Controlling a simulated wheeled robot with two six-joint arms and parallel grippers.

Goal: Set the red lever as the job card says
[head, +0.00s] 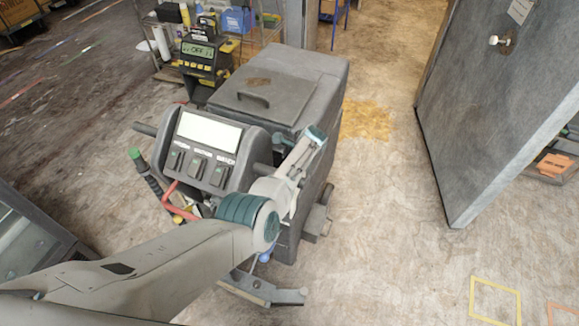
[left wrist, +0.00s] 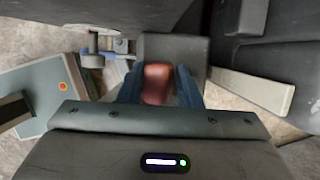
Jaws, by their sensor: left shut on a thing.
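The red lever (left wrist: 157,84) shows in the left wrist view as a red grip between the blue fingers of my left gripper (left wrist: 160,88), which is shut on it. In the head view my left arm crosses in front of the grey floor machine (head: 275,105), and my left fingers are hidden there. A bent red bar (head: 170,197) shows at the machine's left side; I cannot tell whether it is the same lever. A pale blank panel (head: 208,131) sits on the machine's console. I cannot make out a job card. My right gripper is not in view.
A black and yellow device with a screen reading OFF (head: 198,50) stands behind the machine, near a loaded shelf (head: 240,40). A big grey door (head: 500,110) stands open at the right. The floor between machine and door is clear, with a yellow patch (head: 367,118).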

